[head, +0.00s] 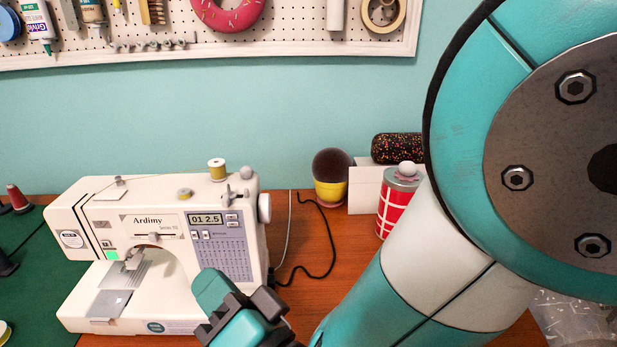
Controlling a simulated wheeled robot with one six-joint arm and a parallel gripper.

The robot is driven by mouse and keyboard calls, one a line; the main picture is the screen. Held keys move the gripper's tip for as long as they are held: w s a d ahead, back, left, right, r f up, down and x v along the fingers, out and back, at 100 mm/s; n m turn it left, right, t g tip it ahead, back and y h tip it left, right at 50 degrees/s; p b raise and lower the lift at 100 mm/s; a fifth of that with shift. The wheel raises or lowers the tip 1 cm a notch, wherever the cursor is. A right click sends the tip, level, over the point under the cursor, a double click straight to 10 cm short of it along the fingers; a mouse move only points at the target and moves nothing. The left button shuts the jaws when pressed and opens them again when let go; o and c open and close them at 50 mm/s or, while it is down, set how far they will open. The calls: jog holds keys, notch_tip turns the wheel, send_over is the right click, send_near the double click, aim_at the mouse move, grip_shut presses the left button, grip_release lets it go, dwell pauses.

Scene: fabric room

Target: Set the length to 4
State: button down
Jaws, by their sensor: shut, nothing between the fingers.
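The white sewing machine (170,225), marked Ardimy, stands on the table. Its small display (205,219) reads "01 2.5". Small buttons (232,220) sit right of the display, and more small buttons (200,235) sit below it. Their markings are too small to read. A stitch chart (222,258) covers the panel beneath. My gripper (238,314), teal and dark grey, is shut and empty in front of the machine's lower right side, below the display. It hides part of the machine's lower right body. I cannot tell whether it touches the machine.
A green mat (35,270) lies at the left. A black cable (325,245) runs over the wooden table right of the machine. A red-and-white tin (398,205) and a yellow pot (330,190) stand behind. My arm fills the right side. A pegboard (290,35) hangs above.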

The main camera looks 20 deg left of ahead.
aim_at(232, 216)
jog(key=shift+w+a+b, duration=0.4)
jog(key=shift+w+b, duration=0.45)
jog(key=shift+w, duration=0.55)
jog(key=shift+w+a+b, duration=0.45)
jog(key=shift+w+b, duration=0.4)
jog(key=shift+w, duration=0.5)
jog(key=shift+w+a+b, duration=0.4)
jog(key=shift+w+b, duration=0.45)
jog(key=shift+w, duration=0.55)
jog(key=shift+w, duration=0.1)
jog(key=shift+w+a+b, duration=0.15)
jog(key=shift+w+b, duration=0.1)
jog(key=shift+b, duration=0.1)
